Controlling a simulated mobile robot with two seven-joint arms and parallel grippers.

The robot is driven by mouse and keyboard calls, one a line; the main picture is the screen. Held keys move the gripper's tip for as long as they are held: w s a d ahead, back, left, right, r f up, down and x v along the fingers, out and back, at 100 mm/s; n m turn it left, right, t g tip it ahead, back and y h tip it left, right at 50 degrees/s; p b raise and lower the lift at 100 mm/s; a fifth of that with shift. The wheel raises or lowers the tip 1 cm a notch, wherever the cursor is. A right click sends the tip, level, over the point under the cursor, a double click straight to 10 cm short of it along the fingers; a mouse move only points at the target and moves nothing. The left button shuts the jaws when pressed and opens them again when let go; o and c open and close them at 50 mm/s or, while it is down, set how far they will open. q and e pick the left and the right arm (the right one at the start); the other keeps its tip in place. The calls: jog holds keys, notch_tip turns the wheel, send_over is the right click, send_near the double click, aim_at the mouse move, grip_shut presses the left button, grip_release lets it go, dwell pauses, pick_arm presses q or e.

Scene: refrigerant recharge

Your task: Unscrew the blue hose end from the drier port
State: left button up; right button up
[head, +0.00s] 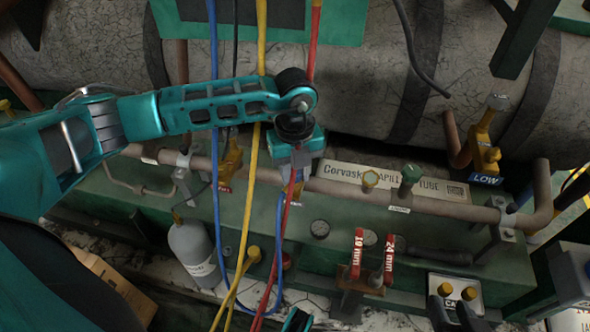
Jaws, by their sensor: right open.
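The blue hose (213,120) hangs from the top, runs down left of centre and loops low. A blue length rises again (279,220) to just under my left gripper (298,178). That gripper points down at the pipe run in front of the tank. Its fingertips merge with grey and brass parts there, so I cannot tell whether it holds anything. The hose end and the drier port are not clearly visible; they may be hidden there. My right gripper (455,303) is at the bottom right, its dark fingers apart, in front of a white plate with brass caps.
The yellow hose (261,45) and red hose (287,220) hang beside the blue one. A yellow valve (485,150) with a LOW label stands right. Wrenches marked 19 mm (357,255) and 24 mm (388,262) stand upright. A grey bottle (194,250) is at lower left.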

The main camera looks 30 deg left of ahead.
pick_arm(q)
jog(key=shift+r+n+p, duration=0.1)
jog(key=shift+n+p, duration=0.5)
jog(key=shift+n, duration=0.2)
jog(key=shift+n+p, duration=0.45)
jog(key=shift+n, duration=0.55)
